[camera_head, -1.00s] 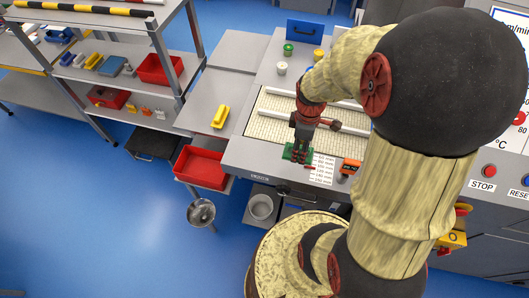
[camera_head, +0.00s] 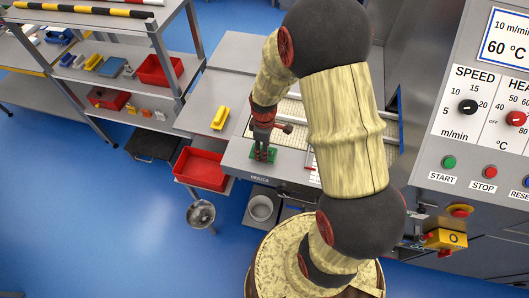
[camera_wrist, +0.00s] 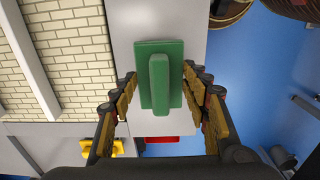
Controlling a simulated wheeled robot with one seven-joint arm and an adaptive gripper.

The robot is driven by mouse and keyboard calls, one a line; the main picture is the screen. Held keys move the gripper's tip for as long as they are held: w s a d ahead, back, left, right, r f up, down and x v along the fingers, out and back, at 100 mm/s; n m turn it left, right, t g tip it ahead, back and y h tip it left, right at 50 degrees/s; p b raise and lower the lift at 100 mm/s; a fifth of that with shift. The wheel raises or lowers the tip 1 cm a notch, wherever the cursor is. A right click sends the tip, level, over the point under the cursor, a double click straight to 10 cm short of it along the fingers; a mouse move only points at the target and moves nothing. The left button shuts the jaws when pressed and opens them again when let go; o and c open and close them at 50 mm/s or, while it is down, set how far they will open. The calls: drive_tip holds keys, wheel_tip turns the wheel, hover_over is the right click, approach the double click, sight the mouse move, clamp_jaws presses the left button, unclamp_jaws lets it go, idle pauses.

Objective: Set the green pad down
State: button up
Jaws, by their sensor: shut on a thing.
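The green pad (camera_head: 270,155), a flat plate with a raised bar along its middle, is at the front edge of the grey machine top (camera_head: 239,158). My gripper (camera_head: 262,147) points down onto it and is shut on it. In the wrist view the green pad (camera_wrist: 146,62) lies between the two fingers of my gripper (camera_wrist: 160,84), one on each side. Grey surface shows below it. I cannot tell whether the pad touches the surface or is held slightly above it.
A yellow block (camera_head: 220,117) lies on the grey side table (camera_head: 196,118). A red tub (camera_head: 201,170) is below the front edge, left of my gripper. A brick-patterned belt (camera_wrist: 68,45) lies beside the pad. My arm hides much of the machine top.

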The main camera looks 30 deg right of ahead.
wheel_tip(320, 180, down, 2)
drive_tip(key=shift+f, duration=0.25)
drive_tip(key=shift+c, duration=0.5)
drive_tip(key=o, duration=1.3)
drive_tip(key=shift+s, duration=0.1)
drive_tip(key=shift+c, duration=0.2)
drive_tip(key=shift+o, duration=0.5)
